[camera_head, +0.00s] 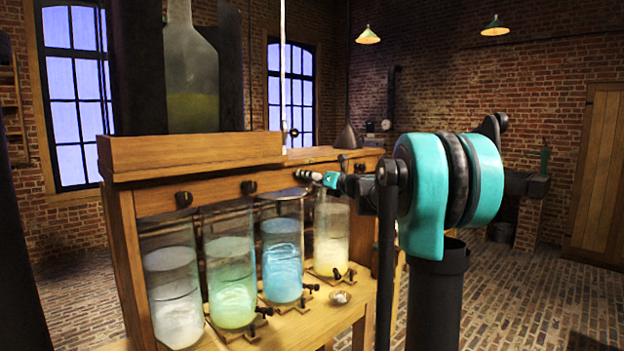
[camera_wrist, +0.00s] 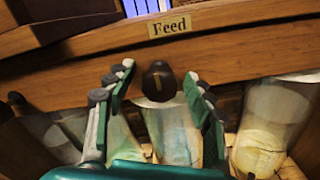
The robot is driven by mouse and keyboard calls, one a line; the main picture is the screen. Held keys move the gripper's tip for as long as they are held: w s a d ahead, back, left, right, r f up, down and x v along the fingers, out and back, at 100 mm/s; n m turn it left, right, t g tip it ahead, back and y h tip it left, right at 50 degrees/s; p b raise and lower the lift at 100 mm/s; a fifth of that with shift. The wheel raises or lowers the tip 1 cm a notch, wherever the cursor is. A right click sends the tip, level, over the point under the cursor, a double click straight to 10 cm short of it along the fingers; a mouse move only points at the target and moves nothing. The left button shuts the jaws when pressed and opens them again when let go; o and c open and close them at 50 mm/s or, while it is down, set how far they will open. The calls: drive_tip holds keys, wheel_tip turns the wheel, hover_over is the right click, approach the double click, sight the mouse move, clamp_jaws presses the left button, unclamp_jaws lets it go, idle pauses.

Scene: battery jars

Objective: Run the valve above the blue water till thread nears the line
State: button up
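The jar of blue water (camera_head: 282,255) stands third from the left in the wooden stand. Its water surface is well up the glass; I cannot make out a thread or line. In the wrist view, a dark rounded valve knob (camera_wrist: 158,80) sits on the wooden beam under a "Feed" label (camera_wrist: 169,27). A pale jar (camera_wrist: 175,135) shows below it. My gripper (camera_wrist: 156,88) is open, with one finger on each side of the knob and gaps visible. In the head view, my gripper (camera_head: 318,178) is at the beam near the blue jar's top and hides the knob there.
Jars of white (camera_head: 174,300), green (camera_head: 231,285) and yellowish (camera_head: 331,240) liquid share the stand. Two other dark knobs (camera_head: 183,199) (camera_head: 249,187) are on the beam. Small taps (camera_head: 310,287) and a little dish (camera_head: 340,298) are at the shelf's front. Brick floor (camera_head: 520,300) is open at right.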

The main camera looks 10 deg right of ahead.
idle(0.3)
drive_tip(key=v, duration=0.5)
idle(0.4)
drive_tip(key=s+a+f+n+g+h, duration=0.2)
drive_tip(key=s+a+f+n+g, duration=0.1)
drive_tip(key=s+f+n, duration=0.8)
drive_tip(key=s+a+f+n+g+h, duration=0.1)
drive_tip(key=s+a+f+n+g, duration=0.25)
drive_tip(key=s+f+n, duration=0.7)
drive_tip(key=s+d+f+n+g+h, duration=0.2)
drive_tip(key=s+d+f+n, duration=0.3)
drive_tip(key=s+f, duration=0.4)
drive_tip(key=s+d+f+n+g+h, duration=0.2)
drive_tip(key=s+d+f+n+h, duration=0.3)
drive_tip(key=s+f, duration=0.5)
wheel_tip(320, 180, down, 2)
drive_tip(key=shift+s+f+n+h, duration=0.2)
drive_tip(key=shift+s+n+h, duration=0.1)
drive_tip(key=shift+n, duration=0.75)
